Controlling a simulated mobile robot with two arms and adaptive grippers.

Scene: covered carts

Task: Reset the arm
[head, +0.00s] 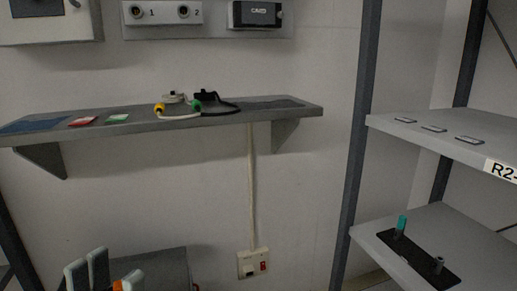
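My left gripper (98,274) shows at the bottom left edge of the head view. Pale, dark-edged finger parts point up, with a small orange patch low between them. The lower part is cut off by the frame, so its opening and anything between the fingers cannot be made out. It is in front of a dark grey box-like surface, below the wall shelf and apart from it. My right gripper is not in view.
A grey wall shelf (285,112) holds a blue mat, red and green cards, and cabled plugs (196,104). A socket (253,264) is low on the wall. At right, a rack shelf (455,135) has flat tags; a lower one has a black holder (418,260).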

